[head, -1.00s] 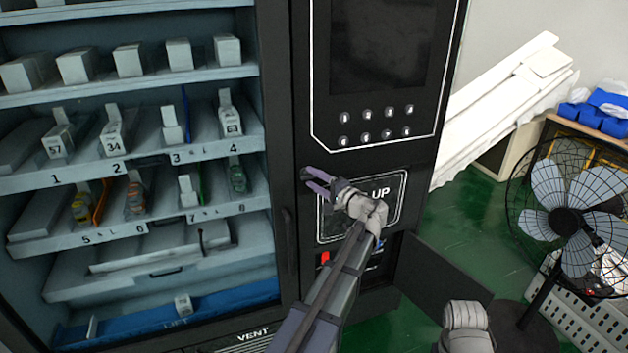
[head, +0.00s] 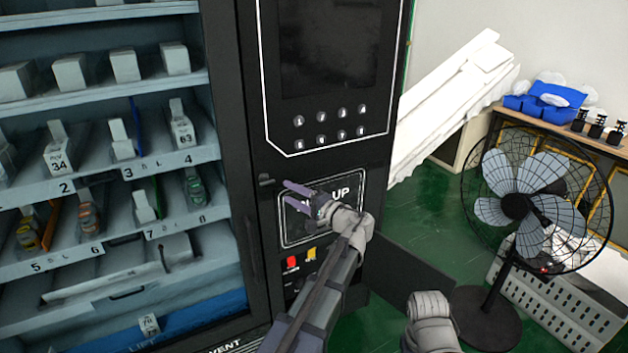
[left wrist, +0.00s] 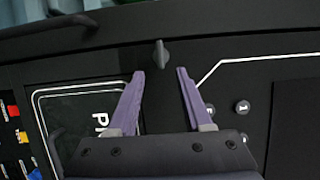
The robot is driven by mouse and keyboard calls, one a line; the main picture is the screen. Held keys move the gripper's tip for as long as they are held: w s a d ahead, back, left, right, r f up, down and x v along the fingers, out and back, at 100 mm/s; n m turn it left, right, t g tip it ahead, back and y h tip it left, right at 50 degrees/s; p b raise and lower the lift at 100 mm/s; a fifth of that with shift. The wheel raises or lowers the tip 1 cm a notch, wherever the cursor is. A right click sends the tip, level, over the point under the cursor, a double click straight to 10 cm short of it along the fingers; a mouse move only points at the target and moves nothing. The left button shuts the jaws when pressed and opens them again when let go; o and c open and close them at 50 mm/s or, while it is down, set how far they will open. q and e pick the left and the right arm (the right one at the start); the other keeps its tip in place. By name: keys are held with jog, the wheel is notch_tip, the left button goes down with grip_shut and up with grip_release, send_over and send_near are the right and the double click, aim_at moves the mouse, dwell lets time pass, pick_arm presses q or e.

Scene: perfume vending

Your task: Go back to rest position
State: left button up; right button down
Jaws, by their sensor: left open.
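My left gripper (head: 293,193) is in front of the vending machine's black front panel, beside the upper left of the pick-up window (head: 324,208). Its two purple fingers are apart and nothing is between them. In the left wrist view the open fingers (left wrist: 160,80) point toward a small dark knob (left wrist: 159,53) on the panel, which also shows in the head view (head: 265,181). Whether they touch the panel cannot be told. A grey arm part of mine shows at the bottom right of the head view; no right gripper fingers show.
Shelves with boxes and bottles (head: 120,140) stand behind the machine's left side. An open dark door flap (head: 405,275) juts out at the lower right. A standing fan (head: 515,205) and a table with blue boxes (head: 545,100) are at the right. Green floor between is partly clear.

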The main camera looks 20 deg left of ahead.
pick_arm(q)
jog(key=s+d+f+n+g+h+p, duration=0.1)
jog(key=s+d+f+g+h+p, duration=0.25)
jog(key=s+d+f+h, duration=0.75)
jog(key=s+d+f+g+h+p, duration=0.1)
jog(key=s+d+f+h, duration=0.1)
jog(key=s+d, duration=0.5)
jog(key=s+d+f+m+g+h+p, duration=0.1)
jog(key=s+d+f+h, duration=0.2)
jog(key=s+d, duration=0.4)
jog(key=d, duration=0.3)
jog(key=shift+s+d+f, duration=0.15)
jog(key=shift+s+d, duration=0.1)
jog(key=shift+d, duration=0.05)
